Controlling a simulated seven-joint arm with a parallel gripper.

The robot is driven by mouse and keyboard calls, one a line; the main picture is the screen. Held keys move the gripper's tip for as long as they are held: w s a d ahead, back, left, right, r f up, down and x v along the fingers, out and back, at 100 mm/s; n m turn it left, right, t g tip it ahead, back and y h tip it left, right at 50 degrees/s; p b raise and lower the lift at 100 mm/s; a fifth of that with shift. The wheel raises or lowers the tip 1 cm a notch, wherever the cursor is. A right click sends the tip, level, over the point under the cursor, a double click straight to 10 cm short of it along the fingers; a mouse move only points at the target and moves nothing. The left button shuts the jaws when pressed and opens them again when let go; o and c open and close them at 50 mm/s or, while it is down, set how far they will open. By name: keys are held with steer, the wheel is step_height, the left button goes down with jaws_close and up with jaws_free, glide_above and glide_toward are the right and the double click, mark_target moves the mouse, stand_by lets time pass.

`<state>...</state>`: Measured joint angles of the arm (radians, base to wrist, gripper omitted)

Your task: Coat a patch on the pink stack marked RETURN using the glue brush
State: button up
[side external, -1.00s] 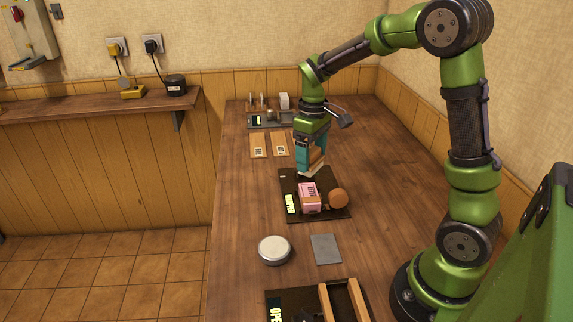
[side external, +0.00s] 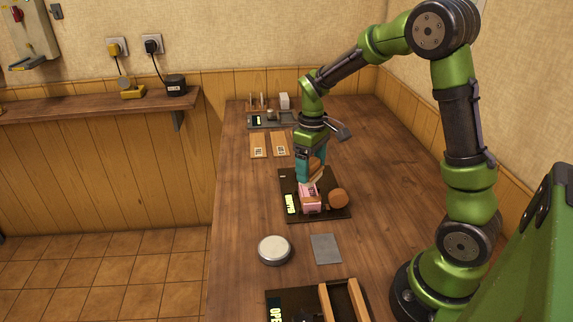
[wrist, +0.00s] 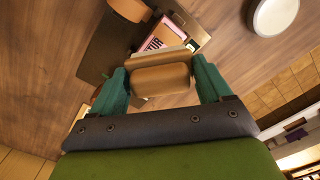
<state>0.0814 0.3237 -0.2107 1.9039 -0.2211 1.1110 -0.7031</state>
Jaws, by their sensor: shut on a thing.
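The pink stack (side external: 310,204) lies on a dark mat (side external: 335,213) in the middle of the bench. In the wrist view the pink stack (wrist: 155,42) shows part of its dark lettering, and the rest is hidden behind the brush. My gripper (side external: 312,176) is shut on the glue brush, whose wooden handle (wrist: 160,80) lies between the teal fingers. The brush's pale bristle end (wrist: 165,54) is at the stack in the wrist view. In the side view the brush is mostly hidden by the fingers, and I cannot tell whether it touches the stack.
A round brown object (side external: 339,198) stands right beside the stack. A round pale tin (side external: 274,250) and a grey square (side external: 326,248) lie nearer the camera. Two wooden pieces with labels (side external: 268,145) lie behind. A wooden-railed tray (side external: 345,298) is at the front.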

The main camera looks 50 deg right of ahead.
steer(key=shift+f, duration=1.6)
steer(key=shift+s+a+f, duration=0.15)
steer(key=shift+a+f, duration=0.05)
steer(key=shift+f, duration=0.65)
steer(key=shift+s+a, duration=1.35)
steer(key=w+d, duration=0.3)
steer(key=shift+r, duration=4.1)
